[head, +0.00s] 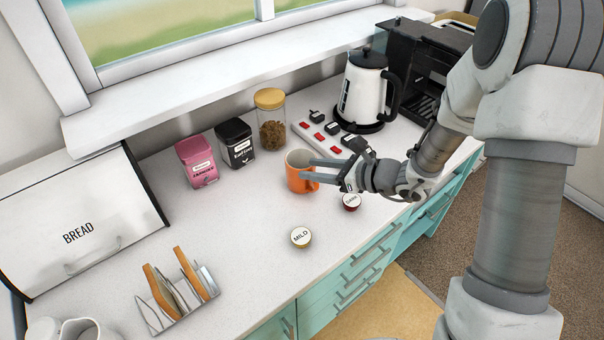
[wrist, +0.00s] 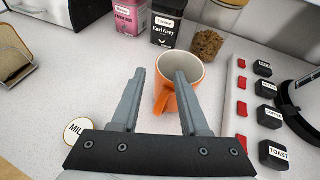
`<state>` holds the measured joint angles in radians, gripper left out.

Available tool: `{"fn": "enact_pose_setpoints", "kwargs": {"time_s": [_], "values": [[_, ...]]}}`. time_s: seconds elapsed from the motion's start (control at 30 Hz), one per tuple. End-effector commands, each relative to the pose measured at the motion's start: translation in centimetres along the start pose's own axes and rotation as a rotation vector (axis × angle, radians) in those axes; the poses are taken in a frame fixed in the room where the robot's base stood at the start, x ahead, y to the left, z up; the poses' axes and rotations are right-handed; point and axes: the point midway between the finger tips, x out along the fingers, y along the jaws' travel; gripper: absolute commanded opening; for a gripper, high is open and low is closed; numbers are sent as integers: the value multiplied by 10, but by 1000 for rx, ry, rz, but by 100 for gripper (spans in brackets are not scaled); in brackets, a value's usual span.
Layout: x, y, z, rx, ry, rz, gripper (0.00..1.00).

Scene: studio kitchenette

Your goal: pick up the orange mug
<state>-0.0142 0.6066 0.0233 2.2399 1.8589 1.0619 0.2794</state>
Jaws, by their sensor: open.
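The orange mug (head: 296,180) stands upright on the white counter, with a pale inside. In the wrist view the mug (wrist: 187,98) stands just beyond my fingers, its handle turned toward me between them. My gripper (head: 311,169) comes in from the right, low over the counter, with its fingertips at the mug's right side in the head view. In the wrist view my gripper (wrist: 160,75) is open, with nothing held; the right finger overlaps part of the mug. I cannot tell whether a finger touches it.
Pink tin (head: 197,162), black tin (head: 235,143) and glass jar (head: 271,120) stand behind the mug. A power strip (head: 322,137) and white kettle (head: 365,90) are at back right. Toast rack (head: 180,290) is front left.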

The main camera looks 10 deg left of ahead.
Motion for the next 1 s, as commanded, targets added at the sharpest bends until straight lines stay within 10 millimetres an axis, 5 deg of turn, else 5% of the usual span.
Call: {"fn": "enact_pose_setpoints", "kwargs": {"time_s": [0.33,0.63,0.9,1.0], "values": [[45,3,-1,0,0,2,44],[51,2,-2,0,0,0,44],[51,2,-2,0,0,0,0],[51,2,-2,1,1,0,0]]}}
